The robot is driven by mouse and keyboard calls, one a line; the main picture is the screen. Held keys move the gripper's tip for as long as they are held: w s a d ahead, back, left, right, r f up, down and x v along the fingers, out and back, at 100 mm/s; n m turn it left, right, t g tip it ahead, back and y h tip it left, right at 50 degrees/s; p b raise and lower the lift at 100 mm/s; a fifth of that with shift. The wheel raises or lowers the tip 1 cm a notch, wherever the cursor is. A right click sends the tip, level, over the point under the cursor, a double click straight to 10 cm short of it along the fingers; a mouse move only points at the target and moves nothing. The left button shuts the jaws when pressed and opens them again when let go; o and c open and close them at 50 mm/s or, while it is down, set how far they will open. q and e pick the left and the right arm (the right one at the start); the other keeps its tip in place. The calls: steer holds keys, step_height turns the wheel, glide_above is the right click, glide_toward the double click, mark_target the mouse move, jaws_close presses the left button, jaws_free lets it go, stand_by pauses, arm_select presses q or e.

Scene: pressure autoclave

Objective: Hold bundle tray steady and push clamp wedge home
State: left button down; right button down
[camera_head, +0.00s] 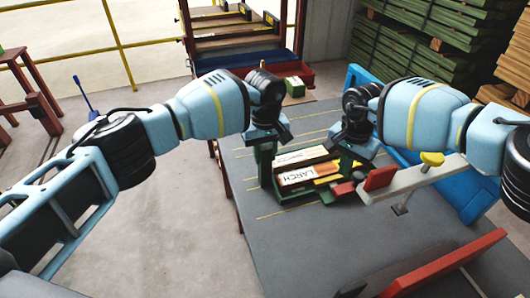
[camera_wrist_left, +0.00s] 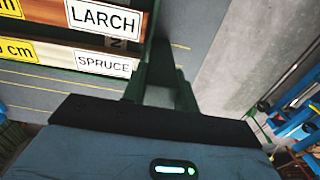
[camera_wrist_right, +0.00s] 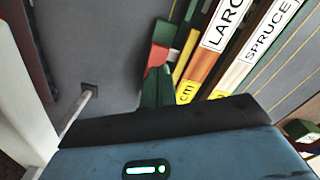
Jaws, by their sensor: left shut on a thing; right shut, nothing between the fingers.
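The green bundle tray (camera_head: 290,203) lies on the grey table and carries wooden boards labelled LARCH (camera_head: 297,176) and SPRUCE (camera_wrist_left: 103,65). My left gripper (camera_head: 265,178) points down at the tray's left end. It is shut on a green upright part there, partly hidden by its fingers. My right gripper (camera_head: 343,172) is above the tray's right end, shut and empty. A small red block, seemingly the clamp wedge (camera_wrist_right: 156,56), lies just beyond its fingertips in the right wrist view. It also shows in the head view (camera_head: 342,189). Whether they touch is unclear.
A pale clamp arm (camera_head: 415,177) with a red pad (camera_head: 380,178) and yellow knob (camera_head: 432,158) stands to the right. A red bar (camera_head: 440,266) is at the front right. A blue panel (camera_head: 470,200) edges the table. The table's front left is clear.

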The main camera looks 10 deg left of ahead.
stand_by(0.6)
steer(key=a+r+n+h, duration=0.1)
steer(key=a+r+n, duration=0.1)
steer(key=n, duration=1.2)
steer(key=a+r+n+t+h, duration=0.1)
steer(key=r+n, duration=0.3)
steer(key=n, duration=1)
steer(key=shift+s+a+r+h, duration=0.3)
steer(key=shift+s+a+r, duration=0.1)
steer(key=shift+a, duration=0.25)
